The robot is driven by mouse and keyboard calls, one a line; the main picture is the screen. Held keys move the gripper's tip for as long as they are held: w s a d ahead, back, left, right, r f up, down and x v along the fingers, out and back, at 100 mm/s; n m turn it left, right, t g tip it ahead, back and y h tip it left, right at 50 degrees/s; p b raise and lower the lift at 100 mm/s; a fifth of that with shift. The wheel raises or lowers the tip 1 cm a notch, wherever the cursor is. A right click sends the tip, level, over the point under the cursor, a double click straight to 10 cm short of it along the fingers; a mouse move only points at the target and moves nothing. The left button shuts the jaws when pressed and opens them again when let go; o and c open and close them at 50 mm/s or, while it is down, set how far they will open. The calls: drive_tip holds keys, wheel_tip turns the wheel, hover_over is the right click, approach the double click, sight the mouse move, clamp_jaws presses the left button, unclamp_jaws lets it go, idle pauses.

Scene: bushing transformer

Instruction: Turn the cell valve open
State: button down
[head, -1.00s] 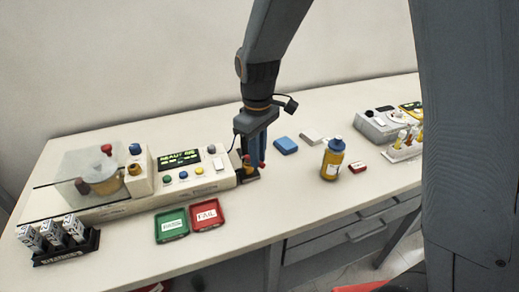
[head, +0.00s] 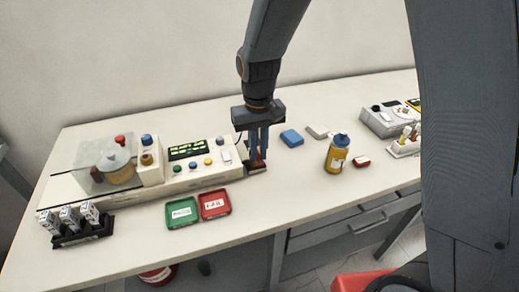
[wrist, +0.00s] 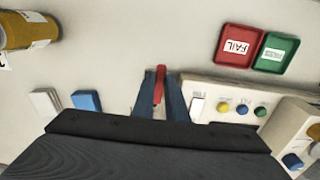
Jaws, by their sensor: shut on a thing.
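The test machine (head: 180,183) stands on the bench at left, with a lit green display and several coloured buttons. A red handle (wrist: 159,84), seemingly the cell valve's, sits at the machine's right end. My gripper (wrist: 160,90) points down there, its two blue-grey fingers shut on the red handle. In the head view my gripper (head: 258,158) hides most of the valve. The handle's far end shows past the fingertips in the wrist view. The valve's body and exact angle are hard to tell.
Green (head: 182,212) and red FAIL (head: 215,205) trays lie in front of the machine. A yellow bottle with a blue cap (head: 337,154), a blue block (head: 291,138) and a small red box (head: 361,161) stand to the right. A vial rack (head: 82,228) is at far left.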

sight(259, 156)
idle(0.3)
drive_tip(key=c, duration=1.8)
unclamp_jaws()
drive_tip(key=shift+o, duration=0.2)
wheel_tip(259, 156, up, 8)
drive_tip(key=b, duration=0.2)
drive_tip(key=shift+f, duration=0.1)
